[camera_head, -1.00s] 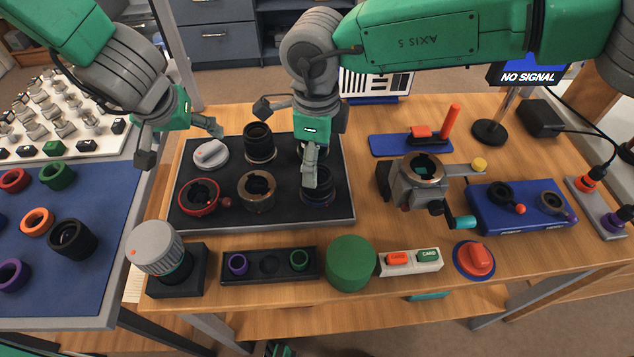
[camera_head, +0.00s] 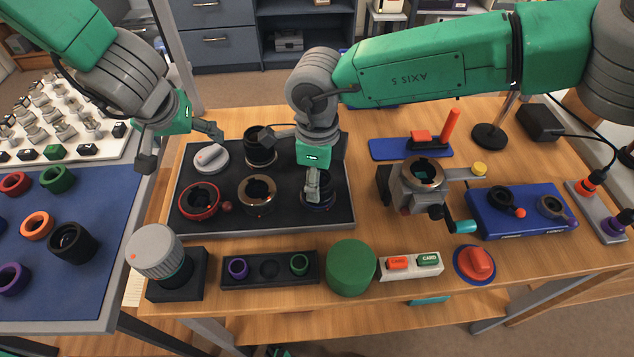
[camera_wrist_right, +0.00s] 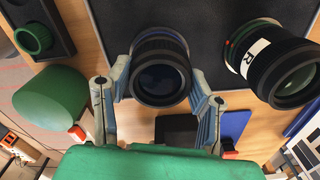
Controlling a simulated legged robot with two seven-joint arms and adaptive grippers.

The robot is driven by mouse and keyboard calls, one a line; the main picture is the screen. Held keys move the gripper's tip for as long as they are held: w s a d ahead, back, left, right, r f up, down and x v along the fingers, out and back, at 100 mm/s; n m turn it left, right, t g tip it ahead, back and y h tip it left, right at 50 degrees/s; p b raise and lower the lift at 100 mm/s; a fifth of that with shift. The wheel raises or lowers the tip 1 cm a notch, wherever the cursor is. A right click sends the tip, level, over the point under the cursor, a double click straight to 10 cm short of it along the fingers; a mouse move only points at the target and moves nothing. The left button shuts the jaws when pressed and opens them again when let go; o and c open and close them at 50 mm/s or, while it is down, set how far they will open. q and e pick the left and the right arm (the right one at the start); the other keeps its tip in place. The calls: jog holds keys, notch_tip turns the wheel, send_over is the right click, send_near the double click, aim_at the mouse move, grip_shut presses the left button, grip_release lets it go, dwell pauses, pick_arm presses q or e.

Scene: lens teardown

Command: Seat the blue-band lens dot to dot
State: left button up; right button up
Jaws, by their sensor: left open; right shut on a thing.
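The blue-band lens (camera_wrist_right: 160,72) is a black barrel with a blue ring, standing at the front right of the black tray (camera_head: 235,223). It also shows in the head view (camera_head: 326,204), partly hidden by my right gripper (camera_head: 314,187). In the wrist view my right gripper (camera_wrist_right: 160,84) is shut on the lens, one finger on each side. A grey clamp-like body with a metal ring mount (camera_head: 422,172) stands right of the tray. I cannot make out alignment dots. My left gripper (camera_head: 183,145) is open and empty, over the tray's back left.
The tray also holds a red ring part (camera_head: 199,198), a brass-ringed part (camera_head: 257,193), a grey cap (camera_head: 211,158) and a black lens (camera_head: 260,148). In the wrist view a lens marked R (camera_wrist_right: 275,62) stands close by. A green cylinder (camera_head: 351,267) stands in front.

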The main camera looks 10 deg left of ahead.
jog(key=r, duration=0.9)
jog(key=shift+w+d+r, duration=0.1)
jog(key=shift+d+r, duration=0.1)
jog(key=shift+r, duration=0.1)
jog(key=d+r+m, duration=0.3)
jog(key=d+r, duration=0.2)
jog(key=d, duration=0.4)
jog(key=d+r+m, duration=0.3)
jog(key=d+r, duration=0.1)
jog(key=d, duration=0.5)
jog(key=shift+w+a+f, duration=0.1)
jog(key=shift+w+f, duration=0.05)
jog(key=shift+f, duration=2.75)
jog(key=shift+a, duration=0.1)
jog(key=shift+a, duration=0.25)
jog(key=shift+d, duration=0.35)
jog(key=shift+a, duration=0.25)
